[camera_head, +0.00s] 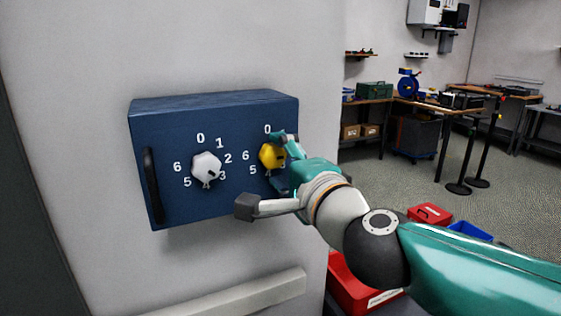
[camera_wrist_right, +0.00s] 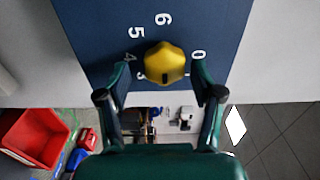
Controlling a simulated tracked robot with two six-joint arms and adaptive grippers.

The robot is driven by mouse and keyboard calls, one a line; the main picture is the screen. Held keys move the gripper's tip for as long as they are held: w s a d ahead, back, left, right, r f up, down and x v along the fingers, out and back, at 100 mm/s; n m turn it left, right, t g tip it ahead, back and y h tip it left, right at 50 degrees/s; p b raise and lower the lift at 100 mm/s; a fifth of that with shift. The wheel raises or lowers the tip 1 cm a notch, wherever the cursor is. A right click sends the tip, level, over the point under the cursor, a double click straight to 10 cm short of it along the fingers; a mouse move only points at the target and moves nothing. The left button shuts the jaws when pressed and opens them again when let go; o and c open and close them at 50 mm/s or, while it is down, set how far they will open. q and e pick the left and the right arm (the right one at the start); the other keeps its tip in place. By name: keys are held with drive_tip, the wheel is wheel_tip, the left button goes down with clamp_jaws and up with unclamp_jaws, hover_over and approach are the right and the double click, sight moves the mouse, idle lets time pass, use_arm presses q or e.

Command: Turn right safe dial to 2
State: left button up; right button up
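The dark blue safe (camera_head: 215,108) is fixed to the wall. Its right dial is a yellow knob (camera_head: 271,156), also large in the right wrist view (camera_wrist_right: 165,63). A dark mark sits at the knob's lower edge in the wrist view; the numeral beside it is hidden. The 0, 6 and 5 show around it in the head view, and a 4 in the wrist view. My right gripper (camera_wrist_right: 163,78) is open, with one finger on each side of the yellow knob and small gaps visible. The left dial is a white knob (camera_head: 206,167). My left gripper is out of view.
A black handle (camera_head: 152,185) stands out at the safe's left side. A pale rail (camera_head: 225,298) runs along the wall below. Red bins (camera_head: 357,288) and a blue bin (camera_head: 469,230) lie low at the right. Workbenches stand farther back.

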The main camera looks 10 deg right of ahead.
drive_tip(key=shift+s+r, duration=0.1)
drive_tip(key=shift+r, duration=0.05)
drive_tip(key=shift+s+d, duration=0.2)
drive_tip(key=shift+s, duration=0.35)
drive_tip(key=v, duration=1)
drive_tip(key=shift+s, duration=0.35)
